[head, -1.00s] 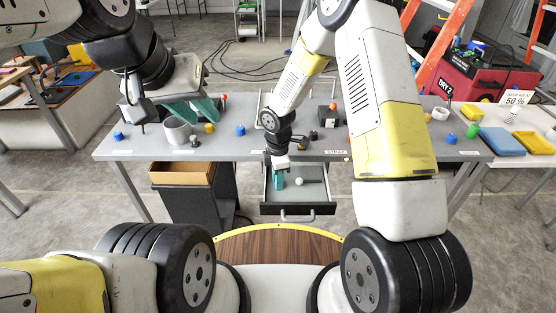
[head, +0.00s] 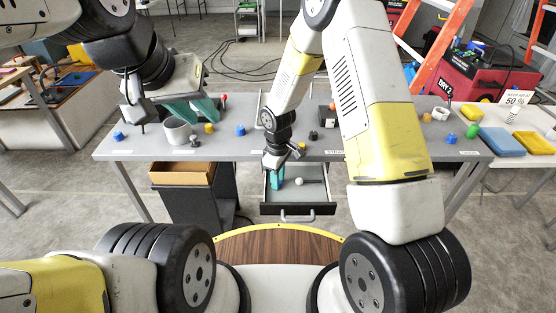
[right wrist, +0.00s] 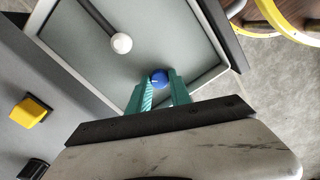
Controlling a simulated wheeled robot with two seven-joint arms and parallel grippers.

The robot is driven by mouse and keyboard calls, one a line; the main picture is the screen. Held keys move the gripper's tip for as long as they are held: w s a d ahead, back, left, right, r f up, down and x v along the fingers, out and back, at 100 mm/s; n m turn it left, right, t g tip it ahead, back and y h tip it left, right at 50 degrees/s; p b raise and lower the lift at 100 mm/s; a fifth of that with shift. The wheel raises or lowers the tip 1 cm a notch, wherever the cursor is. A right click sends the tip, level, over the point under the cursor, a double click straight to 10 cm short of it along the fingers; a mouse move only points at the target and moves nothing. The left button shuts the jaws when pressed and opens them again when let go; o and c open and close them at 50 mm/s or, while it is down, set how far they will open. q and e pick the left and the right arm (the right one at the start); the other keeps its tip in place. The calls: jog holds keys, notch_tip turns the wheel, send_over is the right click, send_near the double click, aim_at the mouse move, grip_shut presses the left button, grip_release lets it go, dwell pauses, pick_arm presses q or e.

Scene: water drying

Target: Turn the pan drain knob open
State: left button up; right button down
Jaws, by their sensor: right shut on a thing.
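The grey pan (head: 318,206), like an open drawer with a front handle, sits below the table's front edge. In the right wrist view a blue knob (right wrist: 159,77) with a pale mark stands at the pan (right wrist: 197,30). My right gripper (right wrist: 163,84) is shut on this knob, with a teal finger on either side. In the head view my right gripper (head: 277,182) reaches down into the pan's left part, and its fingers hide the knob. My left gripper (head: 194,112) is open above the table's left part, with nothing between its fingers.
A white ball on a dark rod (right wrist: 121,43) lies in the pan near the blue knob. A grey table (head: 225,150) holds several coloured knobs and a grey cup (head: 178,133). A cardboard-coloured box (head: 182,174) stands left of the pan.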

jog(key=m, duration=0.5)
jog(key=shift+m, duration=0.3)
jog(key=shift+w+m, duration=0.1)
jog(key=shift+m, duration=2)
jog(key=c, duration=1.2)
grip_release()
jog(key=shift+r, duration=0.15)
notch_tip(320, 180, up, 8)
jog(key=shift+f, duration=0.2)
